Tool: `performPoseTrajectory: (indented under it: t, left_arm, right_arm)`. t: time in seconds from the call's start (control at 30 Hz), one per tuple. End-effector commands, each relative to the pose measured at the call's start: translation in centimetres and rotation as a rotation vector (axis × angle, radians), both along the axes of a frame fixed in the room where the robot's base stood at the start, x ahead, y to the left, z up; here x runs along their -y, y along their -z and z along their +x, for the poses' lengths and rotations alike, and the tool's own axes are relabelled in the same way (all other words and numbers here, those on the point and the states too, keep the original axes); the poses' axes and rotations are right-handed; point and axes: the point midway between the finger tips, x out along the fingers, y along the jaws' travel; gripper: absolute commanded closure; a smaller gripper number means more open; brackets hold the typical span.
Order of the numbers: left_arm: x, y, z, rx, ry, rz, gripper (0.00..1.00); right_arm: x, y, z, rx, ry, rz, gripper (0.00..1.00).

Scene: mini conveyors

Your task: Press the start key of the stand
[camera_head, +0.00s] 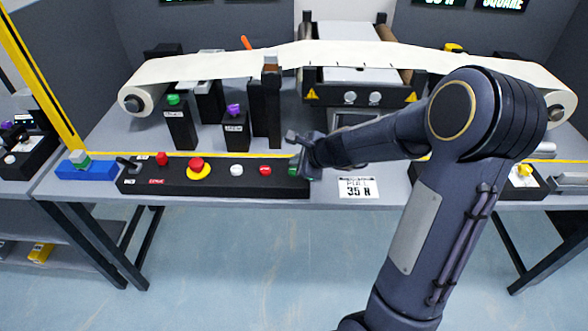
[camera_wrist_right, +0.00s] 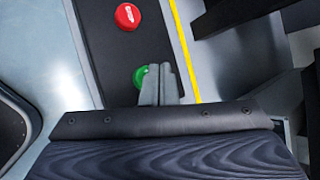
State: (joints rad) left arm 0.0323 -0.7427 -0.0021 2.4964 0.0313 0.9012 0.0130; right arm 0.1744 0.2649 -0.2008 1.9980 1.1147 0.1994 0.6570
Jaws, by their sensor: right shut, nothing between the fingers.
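The stand is a long black control panel (camera_head: 215,182) along the front edge of the table. Its green key (camera_head: 293,168) is at the panel's right end, partly behind my right gripper (camera_head: 300,150). In the right wrist view the green key (camera_wrist_right: 139,77) is round and partly covered by the shut, empty fingertips (camera_wrist_right: 162,80). The fingertips are over or beside its edge; I cannot tell whether they touch it. My left gripper is not in view.
The panel also has a red key (camera_wrist_right: 128,16), a white button (camera_head: 236,170) and a red mushroom button (camera_head: 196,165) on a yellow ring. A white paper web (camera_head: 220,66) runs behind.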

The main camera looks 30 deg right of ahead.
Motion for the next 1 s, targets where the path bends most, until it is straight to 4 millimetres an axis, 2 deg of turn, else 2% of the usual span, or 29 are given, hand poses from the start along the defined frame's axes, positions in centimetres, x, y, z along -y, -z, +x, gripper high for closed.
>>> performPoseTrajectory:
  t: [1.0]
  left_arm:
    - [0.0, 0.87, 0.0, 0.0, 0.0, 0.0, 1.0]
  right_arm:
    - [0.0, 0.82, 0.0, 0.0, 0.0, 0.0, 1.0]
